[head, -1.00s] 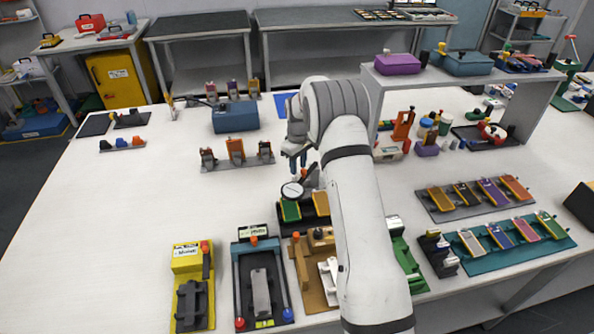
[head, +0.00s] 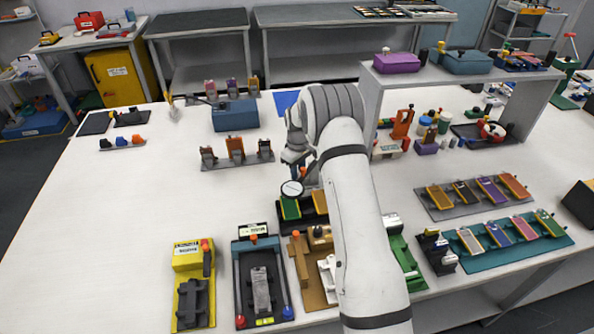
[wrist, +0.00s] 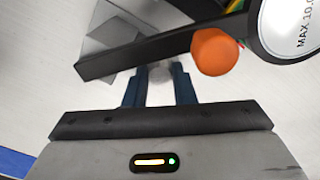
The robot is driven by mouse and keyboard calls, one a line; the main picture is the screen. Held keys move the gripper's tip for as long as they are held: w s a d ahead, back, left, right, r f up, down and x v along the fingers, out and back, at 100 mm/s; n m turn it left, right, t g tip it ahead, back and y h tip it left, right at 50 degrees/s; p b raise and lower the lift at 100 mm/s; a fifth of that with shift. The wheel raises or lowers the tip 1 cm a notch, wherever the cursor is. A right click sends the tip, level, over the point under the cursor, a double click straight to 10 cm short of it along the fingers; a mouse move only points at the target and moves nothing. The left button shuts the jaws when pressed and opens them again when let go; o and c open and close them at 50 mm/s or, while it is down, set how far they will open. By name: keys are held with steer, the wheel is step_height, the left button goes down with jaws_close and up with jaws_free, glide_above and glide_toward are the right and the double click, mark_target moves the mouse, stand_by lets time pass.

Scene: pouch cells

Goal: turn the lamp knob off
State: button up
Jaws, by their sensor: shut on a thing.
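My gripper (wrist: 160,88) has its dark blue fingers closed around a small grey knob-like part (wrist: 160,72), partly hidden behind a black bar. I cannot tell for sure that this part is the lamp knob. The black bar (wrist: 130,56) crosses in front of the fingertips. An orange round cap (wrist: 217,52) is just right of the fingers, apart from them. A white disc (wrist: 290,25) marked "MAX 10.0" is at the upper right; it also shows in the head view (head: 291,189). There my gripper (head: 298,161) is low behind the disc, partly hidden by my arm.
A green and black fixture (head: 290,208) stands just in front of the disc. A rack of orange and brown holders (head: 236,160) and a blue box (head: 235,116) are to the left. A yellow fixture (head: 187,257) is at the front left. The left table is mostly clear.

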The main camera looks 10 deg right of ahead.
steer(key=shift+f+n+b, duration=0.1)
steer(key=shift+n+b, duration=0.8)
steer(key=shift+b, duration=0.05)
steer(key=shift+n, duration=0.7)
steer(key=shift+r, duration=0.2)
steer(key=o, duration=0.7)
steer(key=shift+r+b, duration=0.9)
steer(key=shift+r, duration=3)
